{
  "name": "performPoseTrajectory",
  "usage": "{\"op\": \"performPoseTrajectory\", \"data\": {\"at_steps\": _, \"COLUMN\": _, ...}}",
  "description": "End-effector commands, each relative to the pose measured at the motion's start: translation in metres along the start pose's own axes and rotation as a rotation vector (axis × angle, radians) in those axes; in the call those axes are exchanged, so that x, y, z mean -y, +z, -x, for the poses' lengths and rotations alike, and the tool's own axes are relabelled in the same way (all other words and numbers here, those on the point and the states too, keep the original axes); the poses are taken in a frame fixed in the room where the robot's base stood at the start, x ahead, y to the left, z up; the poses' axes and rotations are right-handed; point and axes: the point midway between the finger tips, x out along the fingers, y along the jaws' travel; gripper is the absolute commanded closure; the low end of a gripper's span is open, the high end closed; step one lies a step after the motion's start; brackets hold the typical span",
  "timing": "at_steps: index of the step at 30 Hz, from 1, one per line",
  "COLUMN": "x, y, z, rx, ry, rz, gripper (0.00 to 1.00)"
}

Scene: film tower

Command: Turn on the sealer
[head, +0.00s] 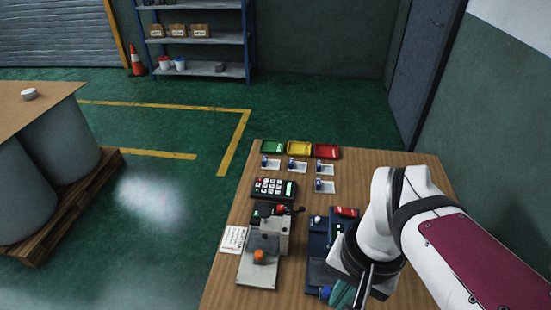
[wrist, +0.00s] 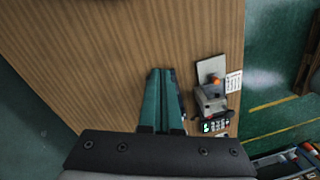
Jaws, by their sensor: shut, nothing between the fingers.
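Two small machines stand side by side on the wooden table. One is a grey machine (head: 266,245) with an orange knob (head: 258,256) and a dark, red-marked top. The other is a dark blue machine (head: 318,245) with a red part (head: 346,212) on top, partly hidden by my arm. I cannot tell from their markings which is the sealer.
In the wrist view, the table (wrist: 80,50) is bare left of the fingers.

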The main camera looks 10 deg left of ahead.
Motion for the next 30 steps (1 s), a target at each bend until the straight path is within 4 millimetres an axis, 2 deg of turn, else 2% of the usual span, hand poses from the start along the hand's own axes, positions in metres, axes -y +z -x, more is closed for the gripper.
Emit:
{"op": "performPoseTrajectory", "data": {"at_steps": 1, "x": 0.024, "y": -0.031, "z": 0.003, "rx": -0.019, "ry": 0.02, "rz": 0.047, "gripper": 1.0}}
{"op": "performPoseTrajectory", "data": {"at_steps": 3, "x": 0.065, "y": -0.078, "z": 0.002, "rx": -0.068, "ry": 0.045, "rz": 0.116, "gripper": 1.0}}
{"op": "performPoseTrajectory", "data": {"at_steps": 5, "x": 0.105, "y": -0.113, "z": -0.006, "rx": -0.112, "ry": 0.06, "rz": 0.173, "gripper": 1.0}}
{"op": "performPoseTrajectory", "data": {"at_steps": 6, "x": 0.131, "y": -0.132, "z": -0.014, "rx": -0.14, "ry": 0.069, "rz": 0.209, "gripper": 1.0}}
{"op": "performPoseTrajectory", "data": {"at_steps": 9, "x": 0.192, "y": -0.166, "z": -0.04, "rx": -0.203, "ry": 0.079, "rz": 0.286, "gripper": 1.0}}
{"op": "performPoseTrajectory", "data": {"at_steps": 13, "x": 0.247, "y": -0.186, "z": -0.07, "rx": -0.261, "ry": 0.081, "rz": 0.354, "gripper": 1.0}}
{"op": "performPoseTrajectory", "data": {"at_steps": 15, "x": 0.264, "y": -0.191, "z": -0.08, "rx": -0.28, "ry": 0.081, "rz": 0.376, "gripper": 1.0}}
{"op": "performPoseTrajectory", "data": {"at_steps": 18, "x": 0.274, "y": -0.193, "z": -0.087, "rx": -0.293, "ry": 0.08, "rz": 0.387, "gripper": 1.0}}
{"op": "performPoseTrajectory", "data": {"at_steps": 27, "x": 0.274, "y": -0.194, "z": -0.088, "rx": -0.294, "ry": 0.079, "rz": 0.387, "gripper": 1.0}}
{"op": "performPoseTrajectory", "data": {"at_steps": 30, "x": 0.274, "y": -0.196, "z": -0.095, "rx": -0.293, "ry": 0.08, "rz": 0.387, "gripper": 1.0}}
